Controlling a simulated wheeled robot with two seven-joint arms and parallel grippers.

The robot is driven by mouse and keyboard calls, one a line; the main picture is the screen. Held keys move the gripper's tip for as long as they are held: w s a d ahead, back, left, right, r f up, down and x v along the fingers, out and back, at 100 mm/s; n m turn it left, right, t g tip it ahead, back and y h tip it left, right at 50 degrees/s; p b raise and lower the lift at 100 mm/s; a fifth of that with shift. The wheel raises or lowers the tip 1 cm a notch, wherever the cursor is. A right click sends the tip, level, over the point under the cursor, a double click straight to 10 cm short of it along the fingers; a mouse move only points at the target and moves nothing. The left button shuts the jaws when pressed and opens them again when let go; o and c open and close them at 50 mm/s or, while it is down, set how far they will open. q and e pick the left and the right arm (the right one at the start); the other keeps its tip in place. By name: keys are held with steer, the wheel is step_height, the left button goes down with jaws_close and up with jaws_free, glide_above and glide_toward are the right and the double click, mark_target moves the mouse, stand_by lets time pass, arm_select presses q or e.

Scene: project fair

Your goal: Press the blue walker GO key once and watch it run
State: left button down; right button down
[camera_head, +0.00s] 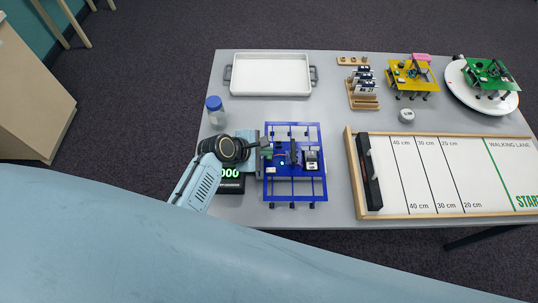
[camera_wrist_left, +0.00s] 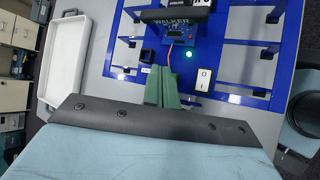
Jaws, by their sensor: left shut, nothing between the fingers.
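The blue walker (camera_head: 294,197) stands on the grey table, right of my left gripper. It is an open blue frame with black feet and a dark block in its middle. In the left wrist view the walker (camera_wrist_left: 236,99) shows a board marked WALKER (camera_wrist_left: 178,36), a lit green light (camera_wrist_left: 189,55) and a small white switch-like part (camera_wrist_left: 203,79). I cannot read a GO label. My left gripper (camera_head: 266,148) is shut and empty, at the walker's left side. Its green fingertips (camera_wrist_left: 163,78) are together near the board; contact cannot be told. My right gripper is not in view.
A black display with green digits (camera_head: 230,175) is partly hidden by my left arm. A blue-capped bottle (camera_head: 216,113) and white tray (camera_head: 270,75) lie behind. The walking lane (camera_head: 470,175) is on the right. Yellow (camera_head: 412,75) and green (camera_head: 487,73) walkers stand behind it.

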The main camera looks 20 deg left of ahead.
mark_target(266, 159)
arm_select(q)
steer(key=shift+f, duration=0.1)
steer(key=shift+f, duration=0.3)
steer(key=shift+f, duration=0.4)
stand_by(0.5)
stand_by(0.4)
steer(key=shift+r+p, duration=0.8)
step_height(266, 159, up, 3)
steer(key=p, duration=0.3)
step_height(266, 159, up, 2)
steer(key=shift+p, duration=0.75)
